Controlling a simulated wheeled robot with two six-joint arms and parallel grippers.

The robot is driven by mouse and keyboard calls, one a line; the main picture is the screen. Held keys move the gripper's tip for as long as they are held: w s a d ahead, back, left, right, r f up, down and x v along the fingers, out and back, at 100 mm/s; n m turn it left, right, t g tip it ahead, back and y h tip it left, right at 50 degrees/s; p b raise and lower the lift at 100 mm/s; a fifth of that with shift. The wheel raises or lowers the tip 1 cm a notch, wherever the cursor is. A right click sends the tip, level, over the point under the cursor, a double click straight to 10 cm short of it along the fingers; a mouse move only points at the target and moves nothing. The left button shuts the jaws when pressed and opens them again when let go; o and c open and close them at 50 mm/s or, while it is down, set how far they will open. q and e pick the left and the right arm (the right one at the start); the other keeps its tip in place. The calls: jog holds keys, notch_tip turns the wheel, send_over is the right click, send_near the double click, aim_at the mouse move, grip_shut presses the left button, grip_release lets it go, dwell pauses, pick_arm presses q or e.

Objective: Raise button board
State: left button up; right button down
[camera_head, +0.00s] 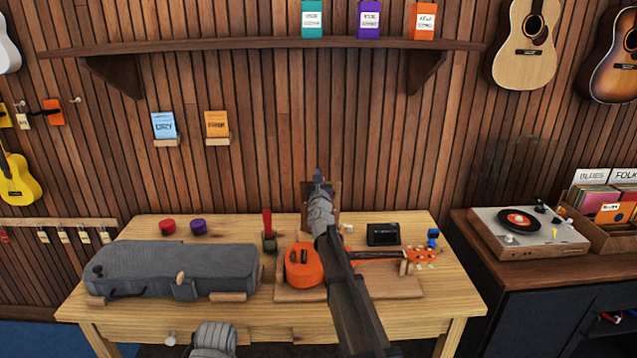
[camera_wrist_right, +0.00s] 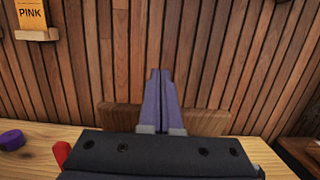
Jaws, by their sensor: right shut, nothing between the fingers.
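My right gripper (camera_head: 319,178) is shut and empty, pointing at the wall above the back of the workbench. In the right wrist view its two fingers (camera_wrist_right: 161,88) stand pressed together. A brown wooden board (camera_wrist_right: 115,115), likely the button board, stands at the back of the bench behind the fingers. In the head view the board (camera_head: 306,193) is mostly hidden by my right wrist. No buttons show on it, and I cannot tell whether the fingers touch it. My left gripper's fingers are not in view.
The workbench (camera_head: 455,295) holds a grey case (camera_head: 190,262), an orange ukulele (camera_head: 303,268), a black box (camera_head: 383,234), and red (camera_head: 167,227) and purple (camera_head: 198,227) round pieces. A shelf (camera_head: 250,44) spans the wall above. A record player (camera_head: 528,236) stands right.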

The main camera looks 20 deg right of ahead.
jog(key=shift+x, duration=0.85)
jog(key=shift+f, duration=0.1)
dwell(0.6)
jog(key=s+a+f+n+b, duration=0.2)
jog(key=s+f+n+b, duration=0.2)
jog(key=s+n, duration=0.55)
jog(key=s+a+f+n+b, duration=0.2)
jog(key=s+f+n+b, duration=0.15)
jog(key=s+n, duration=0.65)
jog(key=w+d+r+m+p, duration=0.1)
jog(key=w+d+r+p, duration=0.1)
jog(key=w, duration=1)
jog(key=shift+d+r, duration=0.6)
jog(key=shift+d, duration=0.05)
jog(key=shift+w+m+t, duration=0.1)
jog(key=shift+m+t, duration=0.15)
jog(key=shift+t, duration=0.05)
